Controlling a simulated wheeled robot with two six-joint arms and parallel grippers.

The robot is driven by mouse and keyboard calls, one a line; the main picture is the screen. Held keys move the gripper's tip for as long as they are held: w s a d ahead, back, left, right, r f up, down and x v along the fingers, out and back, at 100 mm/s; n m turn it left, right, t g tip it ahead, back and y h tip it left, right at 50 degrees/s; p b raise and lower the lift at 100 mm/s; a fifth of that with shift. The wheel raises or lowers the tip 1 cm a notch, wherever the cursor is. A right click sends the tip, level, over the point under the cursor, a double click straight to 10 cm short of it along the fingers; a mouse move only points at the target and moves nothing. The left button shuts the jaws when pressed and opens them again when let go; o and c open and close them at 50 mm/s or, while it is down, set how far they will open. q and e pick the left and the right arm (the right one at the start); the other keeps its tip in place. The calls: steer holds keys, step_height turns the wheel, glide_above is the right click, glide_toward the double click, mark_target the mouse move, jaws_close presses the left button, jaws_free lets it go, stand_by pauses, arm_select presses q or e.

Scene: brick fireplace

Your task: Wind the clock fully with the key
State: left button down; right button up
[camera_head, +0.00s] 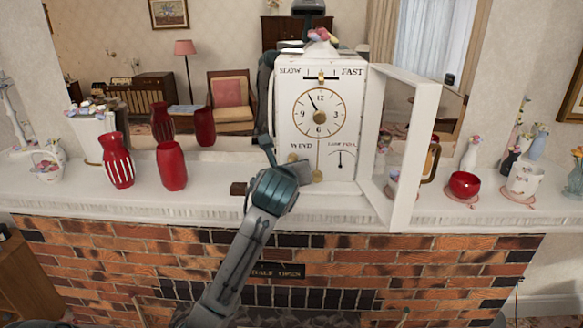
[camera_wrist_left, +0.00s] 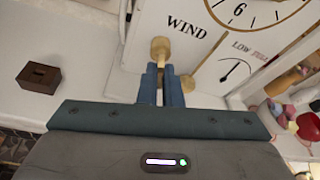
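The white clock (camera_head: 346,110) stands on the mantel with its framed glass door (camera_head: 412,150) swung open to the right. Its dial is uncovered, and a WIND label shows at lower left. My left gripper (camera_head: 286,162) is at the clock's lower left front. In the left wrist view, the left gripper's fingers (camera_wrist_left: 161,82) are close together around the brass key (camera_wrist_left: 160,47), whose rounded end points to the clock face just below WIND. Whether the key sits in the winding hole is hidden. My right gripper is not in view.
A small brown block with a hole (camera_wrist_left: 39,77) lies on the mantel left of the gripper. Red vases (camera_head: 172,166) stand farther left. A red bowl (camera_head: 464,185) and a white pot (camera_head: 524,180) are right of the door. A brass pendulum (camera_head: 317,176) hangs beside the gripper.

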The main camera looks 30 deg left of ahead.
arm_select(q)
steer(key=shift+w+r+m+g+y, duration=0.1)
steer(key=shift+m+g+y, duration=0.4)
steer(key=shift+m, duration=0.6)
steer(key=c, duration=1.5)
jaws_free()
steer(key=shift+w, duration=0.2)
steer(key=shift+c, duration=0.2)
steer(key=shift+w+a+f, duration=0.1)
steer(key=shift+w+f, duration=0.1)
steer(key=shift+f, duration=0.1)
steer(key=o, duration=0.5)
steer(key=shift+s+r, duration=0.1)
steer(key=shift+s, duration=0.15)
steer(key=shift+s+d, duration=0.65)
steer(key=shift+s, duration=0.35)
steer(key=shift+s+d, duration=0.65)
steer(key=shift+s, duration=0.3)
steer(key=shift+s+d, duration=0.65)
steer(key=shift+s, duration=0.35)
